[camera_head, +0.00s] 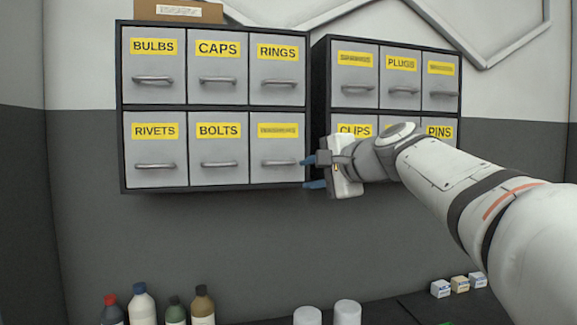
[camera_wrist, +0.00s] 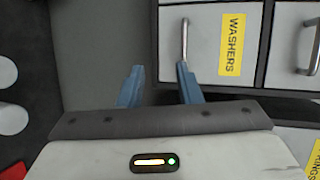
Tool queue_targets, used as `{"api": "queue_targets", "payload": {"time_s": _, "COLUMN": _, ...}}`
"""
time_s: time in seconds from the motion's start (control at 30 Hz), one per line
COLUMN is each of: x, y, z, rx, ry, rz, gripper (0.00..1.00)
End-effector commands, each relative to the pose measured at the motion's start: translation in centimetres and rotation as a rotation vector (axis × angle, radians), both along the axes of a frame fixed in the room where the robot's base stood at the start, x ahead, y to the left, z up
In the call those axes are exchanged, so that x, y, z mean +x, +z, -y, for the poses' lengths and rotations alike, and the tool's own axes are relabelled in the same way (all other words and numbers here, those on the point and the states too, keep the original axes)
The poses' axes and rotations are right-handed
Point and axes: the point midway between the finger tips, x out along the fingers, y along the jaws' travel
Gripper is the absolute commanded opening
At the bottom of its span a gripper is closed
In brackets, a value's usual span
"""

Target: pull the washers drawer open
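The washers drawer (camera_wrist: 210,74) is named by its yellow label (camera_wrist: 232,45) in the wrist view. In the head view it is the lower right drawer (camera_head: 259,178) of the left cabinet, its label too blurred to read. It looks flush with its neighbours. Its bar handle (camera_head: 279,163) also shows in the wrist view (camera_wrist: 185,38). My gripper (camera_head: 309,172) has its blue fingers apart and empty, just right of the handle. In the wrist view (camera_wrist: 158,85) the upper finger lines up with the handle's near end; the other is below it. I cannot tell whether they touch.
The left cabinet's other drawers, such as bolts (camera_head: 218,170) and rings (camera_head: 277,84), look shut. The right cabinet (camera_head: 319,95) stands close beside, behind my arm. Bottles (camera_head: 203,305), white cylinders (camera_head: 347,313) and small boxes (camera_head: 460,284) stand below. The wall between is clear.

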Motion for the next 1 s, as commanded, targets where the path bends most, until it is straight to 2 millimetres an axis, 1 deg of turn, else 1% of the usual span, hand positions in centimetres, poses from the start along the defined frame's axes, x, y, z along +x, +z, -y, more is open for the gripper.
{"api": "queue_targets", "payload": {"time_s": 0.03, "x": 0.4, "y": 1.1, "z": -0.2, "rx": 0.038, "ry": -0.001, "rz": 0.010, "gripper": 0.32}}
{"api": "queue_targets", "payload": {"time_s": 0.1, "x": 0.8, "y": 2.2, "z": -0.4, "rx": 0.076, "ry": -0.002, "rz": 0.017, "gripper": 0.32}}
{"api": "queue_targets", "payload": {"time_s": 0.2, "x": 1.4, "y": 2.8, "z": -0.9, "rx": 0.097, "ry": -0.001, "rz": 0.019, "gripper": 0.32}}
{"api": "queue_targets", "payload": {"time_s": 0.27, "x": 2.0, "y": 2.6, "z": -1.5, "rx": 0.097, "ry": 0.000, "rz": 0.018, "gripper": 0.32}}
{"api": "queue_targets", "payload": {"time_s": 0.5, "x": 4.9, "y": 1.9, "z": -3.9, "rx": 0.094, "ry": 0.000, "rz": 0.018, "gripper": 0.32}}
{"api": "queue_targets", "payload": {"time_s": 0.6, "x": 5.9, "y": 1.7, "z": -4.6, "rx": 0.093, "ry": -0.002, "rz": 0.020, "gripper": 0.32}}
{"api": "queue_targets", "payload": {"time_s": 0.8, "x": 6.7, "y": 1.4, "z": -5.2, "rx": 0.092, "ry": -0.003, "rz": 0.022, "gripper": 0.32}}
{"api": "queue_targets", "payload": {"time_s": 1.0, "x": 6.7, "y": 1.4, "z": -5.2, "rx": 0.091, "ry": -0.004, "rz": 0.022, "gripper": 0.32}}
